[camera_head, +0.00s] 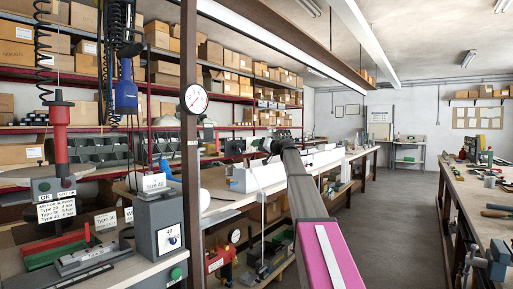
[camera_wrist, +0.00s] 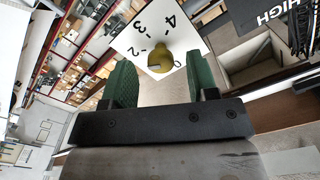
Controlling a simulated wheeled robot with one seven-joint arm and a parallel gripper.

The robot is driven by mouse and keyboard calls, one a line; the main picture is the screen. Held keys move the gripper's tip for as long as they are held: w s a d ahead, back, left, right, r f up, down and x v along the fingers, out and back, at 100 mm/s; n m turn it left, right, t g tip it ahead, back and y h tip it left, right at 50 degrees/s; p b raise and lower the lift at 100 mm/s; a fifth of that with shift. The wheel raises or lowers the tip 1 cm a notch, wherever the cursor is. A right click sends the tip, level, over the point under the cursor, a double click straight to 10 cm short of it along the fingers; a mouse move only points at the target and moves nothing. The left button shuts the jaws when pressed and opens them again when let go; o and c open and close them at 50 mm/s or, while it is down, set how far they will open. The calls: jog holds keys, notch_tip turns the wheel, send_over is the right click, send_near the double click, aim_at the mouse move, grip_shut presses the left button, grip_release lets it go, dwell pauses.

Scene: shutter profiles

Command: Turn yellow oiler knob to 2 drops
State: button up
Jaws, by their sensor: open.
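The yellow knob (camera_wrist: 161,64) shows in the wrist view, on a white dial plate (camera_wrist: 186,36) printed with numbers from 0 to 4. The numbers appear turned in this view. A small dark mark shows on the knob, but I cannot tell which number it points to. My gripper (camera_wrist: 158,72) is open, with one green finger to the left of the knob and one to the right. Gaps show between the knob and both fingers, and nothing is held. I cannot make out the knob in the head view, where my arm stretches toward the long bench.
The long bench (camera_head: 222,204) carries white bins (camera_head: 258,177) and other gear. A brown post with a round gauge (camera_head: 196,99) stands left of my arm. The aisle floor (camera_head: 395,220) is clear.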

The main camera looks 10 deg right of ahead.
jog(key=v, duration=0.9)
jog(key=s+a+f+m+g+h, duration=0.1)
jog(key=s+a+f+g+h, duration=0.3)
jog(key=f, duration=0.9)
jog(key=s+a+f, duration=0.2)
jog(key=s+f, duration=0.4)
jog(key=f, duration=0.8)
jog(key=s+a+f+m+g+h, duration=0.15)
jog(key=s+f, duration=0.35)
jog(key=f, duration=0.8)
jog(key=s+f+g+h, duration=0.3)
jog(key=s+f, duration=0.9)
jog(key=s, duration=0.2)
jog(key=s+f+g+h, duration=0.4)
jog(key=s+f, duration=0.8)
jog(key=s, duration=0.3)
jog(key=shift+s+f, duration=0.2)
jog(key=shift+f, duration=0.15)
jog(key=shift+a+m, duration=0.1)
jog(key=shift+m, duration=0.15)
